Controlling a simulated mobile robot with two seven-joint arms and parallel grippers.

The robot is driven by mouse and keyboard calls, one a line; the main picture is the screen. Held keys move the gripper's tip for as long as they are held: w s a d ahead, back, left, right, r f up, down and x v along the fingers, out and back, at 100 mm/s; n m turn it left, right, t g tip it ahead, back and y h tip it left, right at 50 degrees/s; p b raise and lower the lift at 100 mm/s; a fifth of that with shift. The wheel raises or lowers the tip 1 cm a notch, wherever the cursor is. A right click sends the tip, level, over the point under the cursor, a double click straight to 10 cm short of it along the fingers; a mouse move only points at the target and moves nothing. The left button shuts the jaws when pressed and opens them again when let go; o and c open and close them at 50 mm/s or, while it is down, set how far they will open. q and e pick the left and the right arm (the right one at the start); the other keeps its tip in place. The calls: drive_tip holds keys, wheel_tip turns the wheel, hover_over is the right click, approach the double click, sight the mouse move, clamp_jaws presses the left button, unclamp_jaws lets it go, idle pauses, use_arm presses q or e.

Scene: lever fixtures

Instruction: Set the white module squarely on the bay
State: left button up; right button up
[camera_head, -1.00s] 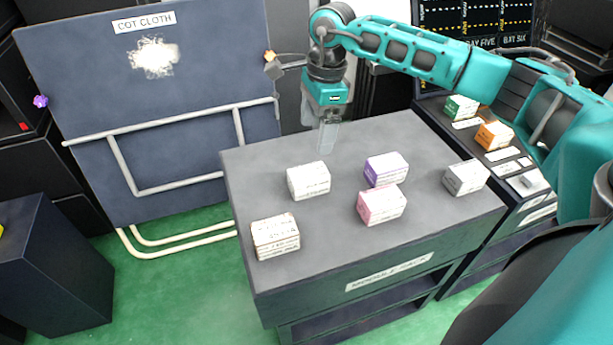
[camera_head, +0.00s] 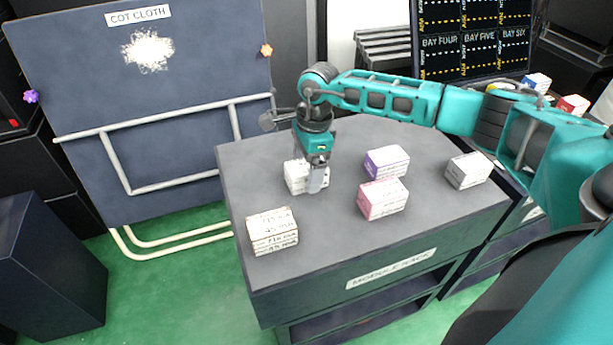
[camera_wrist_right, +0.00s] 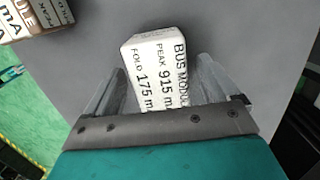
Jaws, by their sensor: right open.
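The white module (camera_head: 294,177) stands on the module rack (camera_head: 330,235), partly hidden behind my right gripper (camera_head: 317,182). In the right wrist view the white module (camera_wrist_right: 155,75) carries black print reading "BUS MODU", "PEAK 915 m" and "FOLD 175 m". The open fingers of my right gripper (camera_wrist_right: 160,88) lie on either side of it, with the module looking slightly turned between them. I cannot tell whether either finger touches it. The bay cannot be made out; a board (camera_head: 470,45) labelled "BAY FOUR", "BAY FIVE" and "BAY SIX" stands at the back right. My left gripper is not in view.
A purple module (camera_head: 386,162), a pink module (camera_head: 382,199), a grey-white module (camera_head: 468,170) and a brown-edged module (camera_head: 272,232) share the rack top. Blue (camera_head: 537,82) and red (camera_head: 573,105) modules show beyond my right arm. A "COT CLOTH" panel (camera_head: 190,75) stands left.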

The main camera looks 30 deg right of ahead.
drive_tip(key=shift+f, duration=0.2)
idle(0.6)
drive_tip(key=c, duration=1.2)
drive_tip(key=shift+r, duration=0.15)
